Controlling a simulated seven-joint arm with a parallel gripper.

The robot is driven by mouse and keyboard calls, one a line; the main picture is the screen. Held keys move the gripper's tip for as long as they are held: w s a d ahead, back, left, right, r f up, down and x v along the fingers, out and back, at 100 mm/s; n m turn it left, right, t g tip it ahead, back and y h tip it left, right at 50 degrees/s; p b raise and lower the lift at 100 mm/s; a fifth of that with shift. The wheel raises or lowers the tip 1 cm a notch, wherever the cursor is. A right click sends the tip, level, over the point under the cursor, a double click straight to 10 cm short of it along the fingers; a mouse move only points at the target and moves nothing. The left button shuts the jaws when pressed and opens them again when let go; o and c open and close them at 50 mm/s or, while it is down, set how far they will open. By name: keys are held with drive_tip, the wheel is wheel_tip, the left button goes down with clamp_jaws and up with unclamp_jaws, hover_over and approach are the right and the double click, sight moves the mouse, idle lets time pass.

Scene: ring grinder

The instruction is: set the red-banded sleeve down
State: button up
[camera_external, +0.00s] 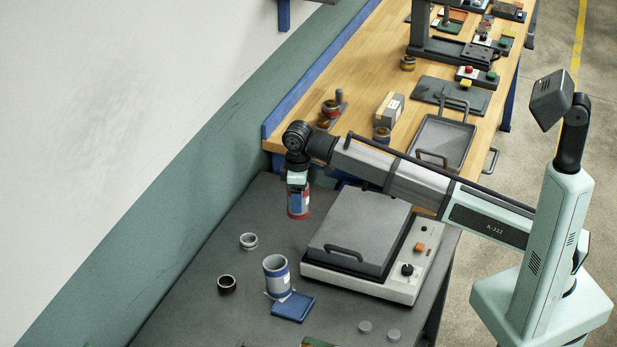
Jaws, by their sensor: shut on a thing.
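The red-banded sleeve (298,212) is a short cylinder with a red band, held upright below my wrist. My gripper (297,191) points down and is shut on its upper part, hiding some of it. The sleeve shows over the dark grey table (215,285), left of the lidded machine's back corner. I cannot tell how far its lower end is from the tabletop.
The machine (360,235) has a grey handled lid and a white control panel. A pale ring (249,241) and a black ring (227,284) lie left. A cluttered wooden bench (335,75) adjoins behind.

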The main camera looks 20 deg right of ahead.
drive_tip(key=s+a+m, duration=0.1)
drive_tip(key=s+a, duration=0.5)
drive_tip(key=a, duration=0.6)
drive_tip(key=s+a, duration=0.6)
drive_tip(key=a, duration=0.6)
drive_tip(key=s+a+m, duration=0.1)
drive_tip(key=s+a, duration=0.5)
drive_tip(key=a, duration=0.5)
drive_tip(key=shift+s+a+f, duration=0.1)
drive_tip(key=shift+f, duration=2.3)
drive_tip(key=shift+s+a+f, duration=0.1)
drive_tip(key=shift+f, duration=2.25)
drive_tip(key=shift+f, duration=0.1)
drive_tip(key=o, duration=1.1)
wheel_tip(320, 180, up, 12)
drive_tip(key=shift+r, duration=0.1)
